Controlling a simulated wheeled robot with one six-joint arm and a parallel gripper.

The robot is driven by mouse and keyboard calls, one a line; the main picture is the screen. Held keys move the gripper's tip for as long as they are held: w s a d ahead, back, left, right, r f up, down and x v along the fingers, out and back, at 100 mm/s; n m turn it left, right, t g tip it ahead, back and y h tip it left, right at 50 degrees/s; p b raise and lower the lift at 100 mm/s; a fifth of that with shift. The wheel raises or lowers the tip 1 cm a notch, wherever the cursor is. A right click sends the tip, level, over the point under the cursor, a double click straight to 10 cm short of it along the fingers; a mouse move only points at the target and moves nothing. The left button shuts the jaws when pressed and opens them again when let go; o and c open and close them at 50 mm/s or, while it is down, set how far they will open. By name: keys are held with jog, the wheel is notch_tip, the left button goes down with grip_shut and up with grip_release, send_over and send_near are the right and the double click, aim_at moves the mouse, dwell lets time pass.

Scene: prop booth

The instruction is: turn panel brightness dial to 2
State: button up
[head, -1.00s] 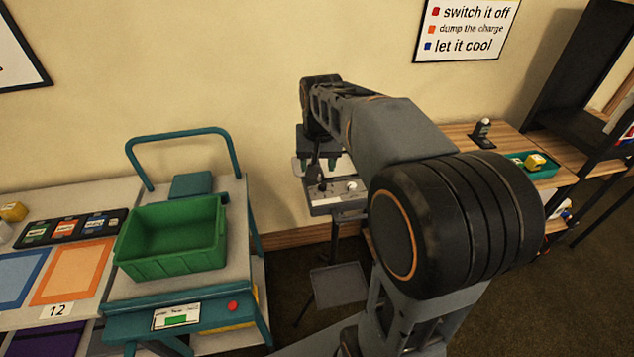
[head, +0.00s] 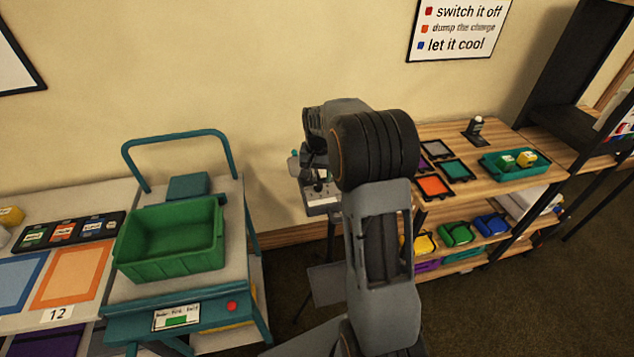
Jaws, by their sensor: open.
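The grey panel (head: 322,196) stands on a dark stand against the wall, in the middle of the head view. Small dark and light controls show on its face, too small to tell apart. I cannot read the brightness dial or its setting. My arm covers the panel's right side. My gripper (head: 314,172) is at the far end of the arm, just above or in front of the panel and partly hidden by my own links. It is open, and I see nothing held in it. Whether it touches the panel cannot be told.
Left of the panel is a teal cart (head: 237,285) with a green bin (head: 170,255). A table with coloured mats is farther left. Right of my arm is a wooden shelf unit (head: 440,135) with trays and a green tray (head: 515,175). Dark floor lies in front.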

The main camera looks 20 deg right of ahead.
aim_at(318, 185)
jog(key=shift+f, duration=2.05)
jog(key=shift+c, duration=0.2)
jog(key=c, duration=0.9)
